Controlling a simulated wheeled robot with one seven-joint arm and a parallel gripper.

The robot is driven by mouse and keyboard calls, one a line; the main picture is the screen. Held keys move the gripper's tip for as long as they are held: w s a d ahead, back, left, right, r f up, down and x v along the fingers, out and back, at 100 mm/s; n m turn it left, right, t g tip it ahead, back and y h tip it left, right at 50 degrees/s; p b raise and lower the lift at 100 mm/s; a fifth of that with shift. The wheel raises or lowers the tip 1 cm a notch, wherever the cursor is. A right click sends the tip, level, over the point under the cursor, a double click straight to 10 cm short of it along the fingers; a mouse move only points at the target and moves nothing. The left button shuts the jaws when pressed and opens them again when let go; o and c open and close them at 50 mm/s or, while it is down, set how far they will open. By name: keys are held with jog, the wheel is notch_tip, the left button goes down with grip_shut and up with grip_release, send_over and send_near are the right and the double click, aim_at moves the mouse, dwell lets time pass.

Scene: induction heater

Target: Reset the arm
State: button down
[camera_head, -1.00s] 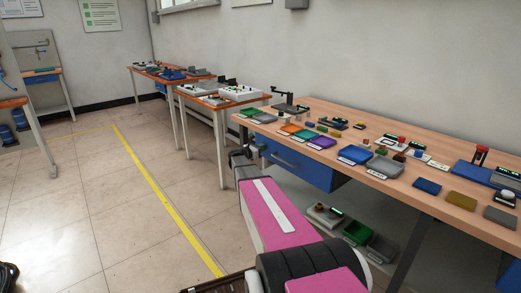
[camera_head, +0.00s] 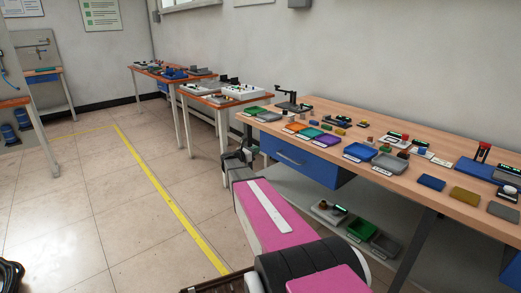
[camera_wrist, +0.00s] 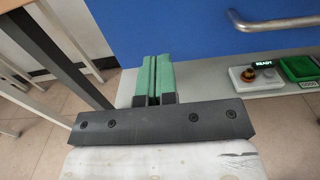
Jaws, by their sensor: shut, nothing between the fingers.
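My gripper (camera_wrist: 153,80) shows in the wrist view with its two green finger pads side by side, shut and empty. In the head view my pink and grey arm reaches forward from the bottom. My gripper (camera_head: 243,152) is at its far end, small and partly hidden, beside the left end of the wooden workbench (camera_head: 405,135). It is in front of the bench's blue drawer unit (camera_head: 318,170), below the level of the top. The wrist view shows the blue drawer front (camera_wrist: 205,35) with its metal handle (camera_wrist: 275,24) beyond the fingers.
Several trays and small devices stand on the workbench. A lower shelf (camera_head: 295,193) holds a green tray (camera_head: 361,230) and a device with a lit display (camera_wrist: 262,70). Orange-topped tables (camera_head: 240,101) stand behind.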

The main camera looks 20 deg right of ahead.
jog(key=a+r+n+t+y, duration=0.1)
jog(key=a+n+t+y, duration=0.95)
jog(key=a+n, duration=0.7)
jog(key=s+a+f+n+g+y, duration=0.3)
jog(key=s+a+f+n+y, duration=0.35)
jog(key=n, duration=0.95)
jog(key=s+f+n+g, duration=0.3)
jog(key=s+n+g, duration=0.3)
jog(key=s, duration=0.7)
jog(key=s+f+n+g, duration=0.4)
jog(key=s+n+g, duration=0.3)
jog(key=s+n, duration=0.4)
jog(key=shift+s+a, duration=0.2)
jog(key=shift+s, duration=0.95)
